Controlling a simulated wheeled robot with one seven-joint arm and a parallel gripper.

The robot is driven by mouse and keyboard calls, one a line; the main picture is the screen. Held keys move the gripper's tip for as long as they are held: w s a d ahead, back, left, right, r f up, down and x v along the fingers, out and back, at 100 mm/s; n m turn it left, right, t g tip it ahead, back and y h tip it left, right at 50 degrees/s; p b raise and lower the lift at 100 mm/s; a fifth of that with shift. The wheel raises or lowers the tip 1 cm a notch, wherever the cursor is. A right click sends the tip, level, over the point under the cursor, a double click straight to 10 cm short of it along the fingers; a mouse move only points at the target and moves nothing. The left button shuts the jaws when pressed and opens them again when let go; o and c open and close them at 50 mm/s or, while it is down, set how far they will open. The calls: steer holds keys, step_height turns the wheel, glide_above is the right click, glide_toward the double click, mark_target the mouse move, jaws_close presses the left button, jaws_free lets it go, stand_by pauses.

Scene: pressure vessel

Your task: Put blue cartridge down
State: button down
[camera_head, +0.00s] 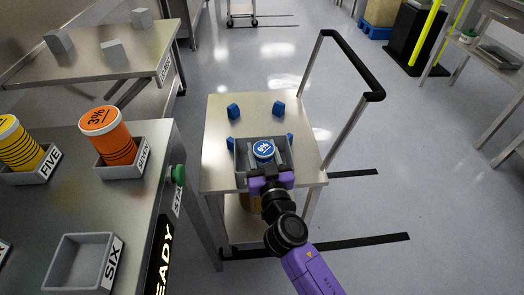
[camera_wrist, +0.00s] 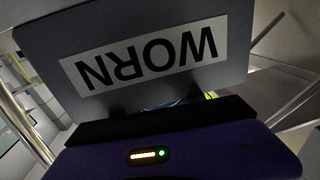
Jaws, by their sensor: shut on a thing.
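The blue cartridge (camera_head: 263,149), with a white and blue marked top, shows inside the outline of a grey bin (camera_head: 240,152) on the cart. The fingers of my gripper (camera_head: 265,160) lie on either side of it and are shut on it. I cannot tell whether its bottom touches the bin floor. In the wrist view, the bin wall (camera_wrist: 235,85) with a "WORN" label fills the middle, just ahead of my purple gripper body. The cartridge is mostly hidden there; only a sliver of blue shows.
The metal cart (camera_head: 215,125) has several blue blocks (camera_head: 233,111) around the bin and a black-topped handle (camera_head: 350,60) at right. On the left bench (camera_head: 110,205) are an empty bin marked SIX (camera_head: 65,279), an orange cartridge (camera_head: 110,137) and a yellow cartridge (camera_head: 20,148).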

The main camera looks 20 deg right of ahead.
steer(key=c, duration=0.7)
jaws_free()
steer(key=shift+s+f, duration=0.15)
steer(key=shift+f, duration=0.75)
steer(key=shift+d, duration=0.1)
steer(key=shift+r+p, duration=0.4)
steer(key=shift+p, duration=0.1)
steer(key=s+a+r+b, duration=0.1)
steer(key=s+a, duration=0.1)
steer(key=s, duration=0.9)
steer(key=shift+s+a+b, duration=0.25)
steer(key=shift+a+b, duration=0.05)
steer(key=shift+r, duration=0.1)
